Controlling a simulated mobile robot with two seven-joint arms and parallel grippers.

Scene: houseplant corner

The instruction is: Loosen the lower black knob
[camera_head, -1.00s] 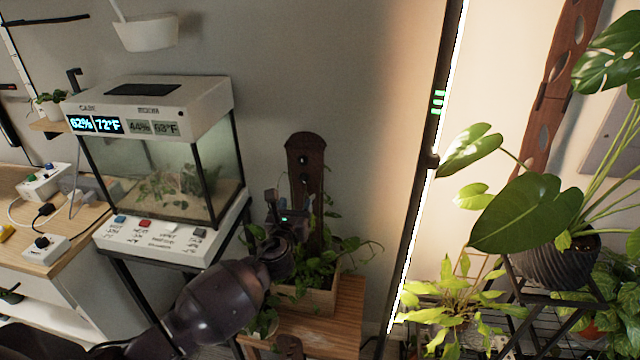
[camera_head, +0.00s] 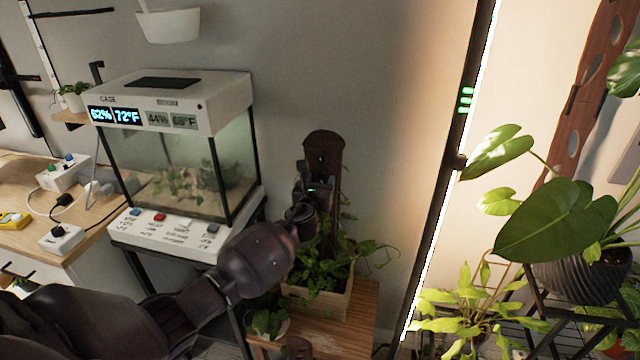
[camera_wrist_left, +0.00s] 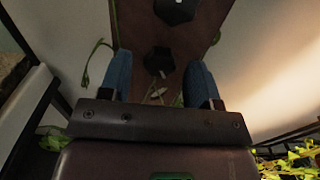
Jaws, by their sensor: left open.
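The lower black knob (camera_wrist_left: 158,62) sits on a dark brown upright board in the left wrist view. A second black knob (camera_wrist_left: 175,10) is above it, near the top edge. My left gripper (camera_wrist_left: 160,76) is open, with one blue-grey finger on each side of the lower knob; I cannot tell whether either touches it. In the head view, my left gripper (camera_head: 314,176) is in front of the board (camera_head: 323,141) and hides much of its middle, including the lower knob. My right gripper is not in view.
A wooden planter (camera_head: 318,301) with leafy plants stands at the board's foot on a wooden stand (camera_head: 362,312). A glass terrarium (camera_head: 180,165) is to the left. A tall dark pole (camera_head: 440,215) with a light strip stands to the right, before more plants.

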